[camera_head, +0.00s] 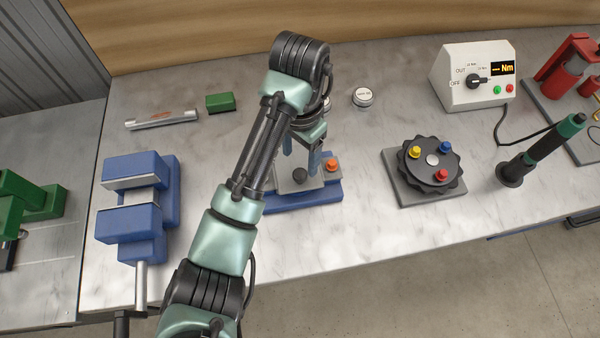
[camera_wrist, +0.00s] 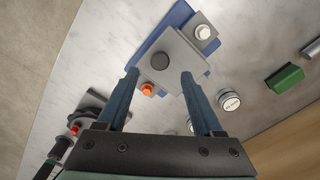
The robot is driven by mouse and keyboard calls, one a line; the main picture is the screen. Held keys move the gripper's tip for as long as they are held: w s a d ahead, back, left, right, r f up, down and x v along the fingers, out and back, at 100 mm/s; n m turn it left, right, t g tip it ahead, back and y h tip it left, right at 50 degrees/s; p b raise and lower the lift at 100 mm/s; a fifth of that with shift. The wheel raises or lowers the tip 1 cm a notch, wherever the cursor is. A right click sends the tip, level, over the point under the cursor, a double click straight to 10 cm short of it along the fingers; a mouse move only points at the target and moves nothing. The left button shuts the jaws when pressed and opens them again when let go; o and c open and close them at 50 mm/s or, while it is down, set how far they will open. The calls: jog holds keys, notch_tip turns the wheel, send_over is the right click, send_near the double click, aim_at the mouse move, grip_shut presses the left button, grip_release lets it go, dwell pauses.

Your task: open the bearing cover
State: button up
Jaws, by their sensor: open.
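The bearing cover seems to be the grey plate (camera_head: 287,187) with a round dark knob (camera_head: 300,175), on a blue base (camera_head: 320,195). In the wrist view the plate (camera_wrist: 180,72) lies beyond my fingers, and its dark knob (camera_wrist: 160,61) sits between the fingertips in the picture. An orange knob (camera_wrist: 147,89) and a white knob (camera_wrist: 204,32) stand at opposite sides of the plate. My gripper (camera_head: 301,160) is open and empty above the plate; it also shows in the wrist view (camera_wrist: 160,74). My arm hides the base's left part in the head view.
A blue vise (camera_head: 135,205) stands left, and a black dial with coloured knobs (camera_head: 432,160) right. A torque meter (camera_head: 475,78) and a cabled tool (camera_head: 540,150) are farther right. Behind lie a green block (camera_head: 220,102), a level (camera_head: 162,119) and a round white-topped piece (camera_head: 363,97).

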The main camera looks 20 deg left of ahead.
aim_at(300, 173)
notch_tip(300, 173, down, 3)
jog(key=shift+d+f+b, duration=0.1)
jog(key=shift+b, duration=0.75)
jog(key=shift+f, duration=1.2)
jog(key=shift+w, duration=0.1)
grip_shut()
